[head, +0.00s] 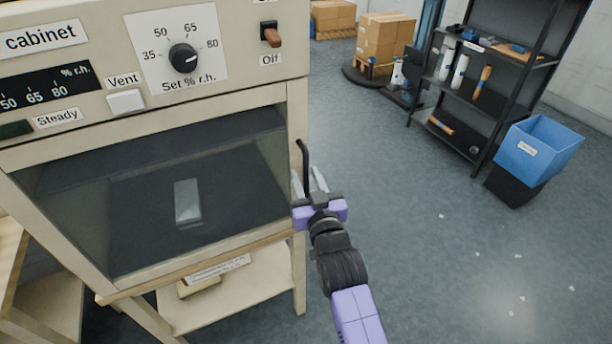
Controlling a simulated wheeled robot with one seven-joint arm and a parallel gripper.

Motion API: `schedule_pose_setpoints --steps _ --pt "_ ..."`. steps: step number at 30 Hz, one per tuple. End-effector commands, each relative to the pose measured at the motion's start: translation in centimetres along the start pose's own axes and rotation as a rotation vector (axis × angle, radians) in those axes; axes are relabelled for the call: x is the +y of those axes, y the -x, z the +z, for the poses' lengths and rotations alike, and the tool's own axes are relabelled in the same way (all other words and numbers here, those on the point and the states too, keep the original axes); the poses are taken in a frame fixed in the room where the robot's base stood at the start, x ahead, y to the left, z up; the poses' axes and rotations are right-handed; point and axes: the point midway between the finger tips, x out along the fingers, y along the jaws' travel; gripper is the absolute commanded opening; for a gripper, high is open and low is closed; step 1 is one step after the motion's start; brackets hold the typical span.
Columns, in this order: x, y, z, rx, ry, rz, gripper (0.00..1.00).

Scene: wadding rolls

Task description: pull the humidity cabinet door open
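The humidity cabinet (105,70) is cream and fills the left of the head view. Its door has a dark glass window (130,215) in a cream frame (297,120) and looks shut. Through the glass I see a pale block (187,202) inside. A black bar handle (304,160) stands upright at the door's right edge. My gripper (309,182) is at the lower part of the handle, its two pale fingers apart. The handle appears between the fingers in the picture. I cannot tell whether either finger touches it. The handle's lower end is hidden behind my gripper.
A dial (183,57), an on/off switch (271,34) and a vent button (126,101) are on the panel above the door. A black shelf rack (489,140), a blue bin (540,150) and cartons (386,38) stand farther right. The grey floor between is clear apart from small white scraps.

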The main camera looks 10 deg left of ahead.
Motion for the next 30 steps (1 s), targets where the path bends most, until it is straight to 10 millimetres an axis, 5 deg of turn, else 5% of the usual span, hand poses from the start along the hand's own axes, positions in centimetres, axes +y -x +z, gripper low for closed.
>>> schedule_pose_setpoints --steps 10,15,30 --pt "0.02 -0.33 0.01 0.000 0.000 0.000 0.32" --pt "0.02 -0.32 0.02 0.000 0.000 0.000 0.00" --pt "0.01 -0.31 0.03 -0.001 0.000 0.000 0.00"
